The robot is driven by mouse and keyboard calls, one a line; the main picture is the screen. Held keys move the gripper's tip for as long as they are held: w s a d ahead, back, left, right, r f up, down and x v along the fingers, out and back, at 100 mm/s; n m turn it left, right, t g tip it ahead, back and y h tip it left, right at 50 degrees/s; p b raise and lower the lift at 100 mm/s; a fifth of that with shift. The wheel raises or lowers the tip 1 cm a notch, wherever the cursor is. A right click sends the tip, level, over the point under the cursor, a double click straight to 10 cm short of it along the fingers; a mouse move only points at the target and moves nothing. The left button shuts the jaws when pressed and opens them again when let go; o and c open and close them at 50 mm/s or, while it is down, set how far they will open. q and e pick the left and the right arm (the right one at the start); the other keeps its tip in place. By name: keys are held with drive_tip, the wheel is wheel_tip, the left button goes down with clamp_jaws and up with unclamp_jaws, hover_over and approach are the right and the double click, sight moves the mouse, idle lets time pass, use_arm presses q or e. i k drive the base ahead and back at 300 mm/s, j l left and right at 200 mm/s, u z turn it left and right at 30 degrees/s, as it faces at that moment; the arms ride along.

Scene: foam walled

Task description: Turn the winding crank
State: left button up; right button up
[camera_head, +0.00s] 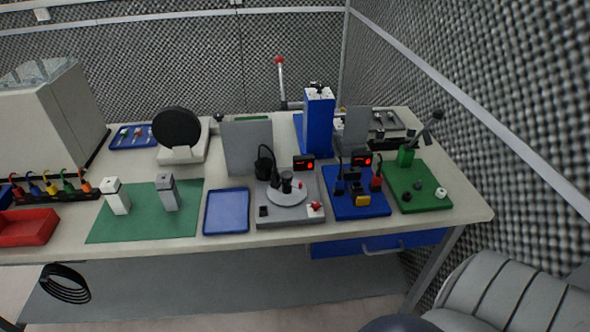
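No part that I can clearly tell as the winding crank shows. A lever with a red knob (280,61) stands upright at the back of the table, left of a tall blue box (318,122). A black disc (177,129) stands upright on a white base (182,154) at the back left. Any of these could be tied to a crank; I cannot tell which. Neither of my grippers is in view.
The table (160,250) also holds a green mat (145,226) with two small blocks, a blue tray (227,211), a grey fixture (289,212), a blue board (357,205) and a red bin (28,227). A large grey machine (45,125) stands left. Foam walls close the back and right.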

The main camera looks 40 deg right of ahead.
sight(290, 191)
drive_tip(key=k+l, duration=0.1)
drive_tip(key=l, duration=0.3)
drive_tip(key=k+l, duration=0.1)
drive_tip(key=l, duration=0.75)
drive_tip(key=k+u, duration=0.05)
